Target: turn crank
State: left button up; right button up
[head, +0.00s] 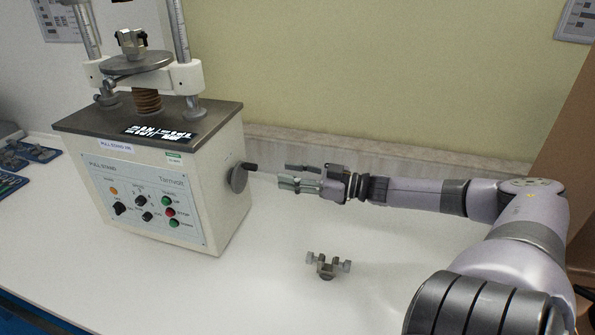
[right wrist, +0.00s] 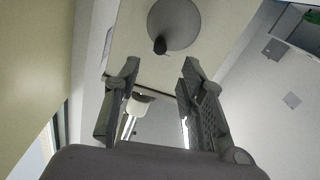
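The crank (head: 238,179) is a grey disc with a short dark handle (head: 250,167) on the right side of the cream pull-stand machine (head: 226,150). In the right wrist view the crank disc (right wrist: 176,22) is at the top, with its dark handle (right wrist: 160,46) toward the lower left of the disc. My right gripper (head: 286,175) is open and empty, a short gap to the right of the crank and pointing at it. In the right wrist view its two fingers (right wrist: 160,68) are spread, with the handle beyond the gap between them. My left gripper is not in view.
A small metal clamp-like part (head: 327,266) lies on the white table (head: 290,300) in front of my right gripper. Blue boards (head: 38,152) lie at the far left. A wall (head: 380,80) stands behind. The table right of the machine is mostly clear.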

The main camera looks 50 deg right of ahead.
jog(key=shift+s+d, duration=0.25)
jog(key=shift+s, duration=0.35)
jog(key=s+d+m+p, duration=0.3)
jog(key=s+p, duration=0.3)
jog(key=b, duration=0.4)
send_near(245, 178)
notch_tip(245, 178, up, 5)
jog(key=w+a, duration=0.2)
jog(key=w, duration=0.1)
jog(key=shift+w+a+f+m, duration=0.2)
jog(key=shift+w+a+m, duration=0.1)
jog(key=shift+w+a, duration=0.25)
jog(key=shift+d, duration=0.1)
jog(key=shift+c, duration=0.6)
grip_shut()
